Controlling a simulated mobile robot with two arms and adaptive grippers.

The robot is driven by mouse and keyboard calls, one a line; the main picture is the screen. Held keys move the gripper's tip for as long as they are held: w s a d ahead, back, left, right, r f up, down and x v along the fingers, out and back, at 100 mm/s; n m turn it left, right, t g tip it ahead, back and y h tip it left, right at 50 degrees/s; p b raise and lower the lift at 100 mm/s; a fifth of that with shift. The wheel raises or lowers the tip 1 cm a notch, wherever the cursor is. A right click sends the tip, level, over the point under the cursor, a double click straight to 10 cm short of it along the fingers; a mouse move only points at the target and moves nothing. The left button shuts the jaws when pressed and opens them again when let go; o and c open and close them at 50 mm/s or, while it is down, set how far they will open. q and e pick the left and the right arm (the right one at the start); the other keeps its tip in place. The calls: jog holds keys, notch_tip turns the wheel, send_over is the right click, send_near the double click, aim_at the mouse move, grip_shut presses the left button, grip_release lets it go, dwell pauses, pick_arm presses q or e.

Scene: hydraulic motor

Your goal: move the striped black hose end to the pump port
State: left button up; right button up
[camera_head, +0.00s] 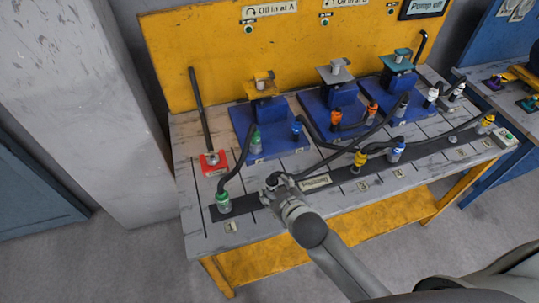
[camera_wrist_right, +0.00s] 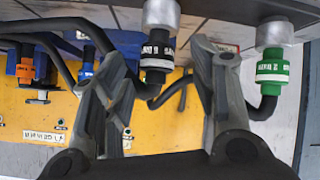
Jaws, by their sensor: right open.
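The striped black hose end (camera_wrist_right: 157,62), black with white bands and lettering, is seated in a silver port (camera_wrist_right: 161,14) in the right wrist view. My right gripper (camera_wrist_right: 160,68) is open, with one finger on each side of this hose end; I cannot tell whether either touches it. In the head view my right gripper (camera_head: 276,181) is over the dark strip at the front of the bench and mostly hides this hose end. I cannot tell which port is the pump port. My left gripper is not in view.
A green hose end (camera_head: 223,202) stands left of the gripper; it also shows in the wrist view (camera_wrist_right: 272,70). Yellow (camera_head: 360,158) and blue (camera_head: 396,150) hose ends stand to the right. Blue motor blocks (camera_head: 265,110) and crossing black hoses lie behind. A lever on a red base (camera_head: 213,168) stands left.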

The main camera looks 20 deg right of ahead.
jog(key=w+a+r+n+t+y, duration=0.3)
jog(key=w+a+r+n+y, duration=0.1)
jog(key=a+r, duration=0.4)
jog(key=w+a+r+n+t+y, duration=0.35)
jog(key=a+r, duration=0.25)
jog(key=r, duration=0.4)
jog(key=s+a+r+n+g+y+p, duration=0.1)
jog(key=s+a+r+n+g+y, duration=0.25)
jog(key=a+n+g+y, duration=0.3)
jog(key=s+a+r+n+g+y, duration=0.3)
jog(key=s+a+n+g+y, duration=0.15)
jog(key=a+n, duration=0.4)
jog(key=n+g+h+p, duration=0.1)
jog(key=n+g+h, duration=0.7)
jog(key=h, duration=1.2)
send_over(272, 178)
jog(key=shift+n+t+y, duration=0.25)
jog(key=shift+n+t, duration=0.5)
jog(key=shift+t, duration=0.2)
notch_tip(272, 178, down, 15)
jog(key=shift+f, duration=0.15)
jog(key=shift+d, duration=0.15)
notch_tip(272, 178, down, 8)
jog(key=b, duration=0.5)
jog(key=shift+f+b, duration=0.55)
